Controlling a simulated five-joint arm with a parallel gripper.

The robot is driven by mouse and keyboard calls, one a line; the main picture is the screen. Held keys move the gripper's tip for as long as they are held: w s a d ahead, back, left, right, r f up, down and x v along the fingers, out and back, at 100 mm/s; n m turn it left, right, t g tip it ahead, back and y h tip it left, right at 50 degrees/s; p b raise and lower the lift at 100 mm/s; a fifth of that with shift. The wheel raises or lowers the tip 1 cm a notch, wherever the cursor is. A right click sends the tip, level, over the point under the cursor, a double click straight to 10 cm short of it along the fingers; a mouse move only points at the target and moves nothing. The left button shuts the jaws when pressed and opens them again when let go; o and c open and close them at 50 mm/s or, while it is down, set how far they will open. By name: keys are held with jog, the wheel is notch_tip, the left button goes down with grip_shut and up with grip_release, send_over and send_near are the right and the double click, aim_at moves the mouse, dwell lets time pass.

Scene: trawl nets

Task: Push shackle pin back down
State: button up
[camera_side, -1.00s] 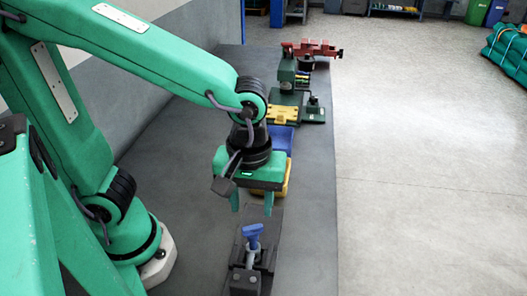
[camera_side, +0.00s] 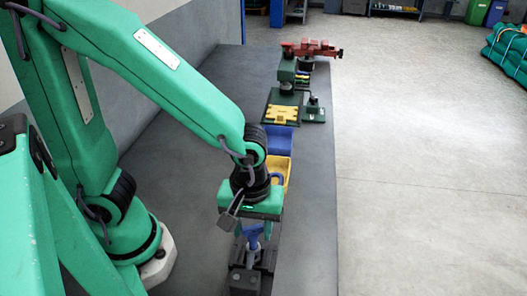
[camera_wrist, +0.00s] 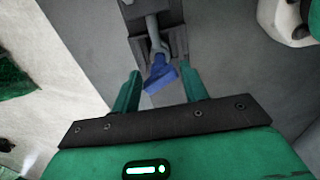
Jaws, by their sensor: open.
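The shackle pin has a blue flat head (camera_side: 254,233) and stands up from a dark grey holder (camera_side: 245,282) on the bench. In the wrist view the blue head (camera_wrist: 160,75) lies between the fingertips, with a grey shackle or shank part (camera_wrist: 156,38) running into the holder. My gripper (camera_side: 254,234) is open, with its two green fingers on either side of the blue head. In the wrist view my gripper (camera_wrist: 160,80) shows a gap between each finger and the head. How far the pin sits in the holder is not clear.
A yellow bin (camera_side: 281,167) and a blue bin (camera_side: 279,141) stand just behind my gripper. Beyond them are a green fixture with a yellow plate (camera_side: 283,113) and a red vise (camera_side: 312,48). The bench (camera_side: 310,220) is clear to the right.

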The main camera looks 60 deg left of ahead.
grip_shut()
jog(key=shift+f, duration=1.65)
grip_release()
jog(key=shift+r, duration=0.1)
jog(key=shift+r, duration=3.8)
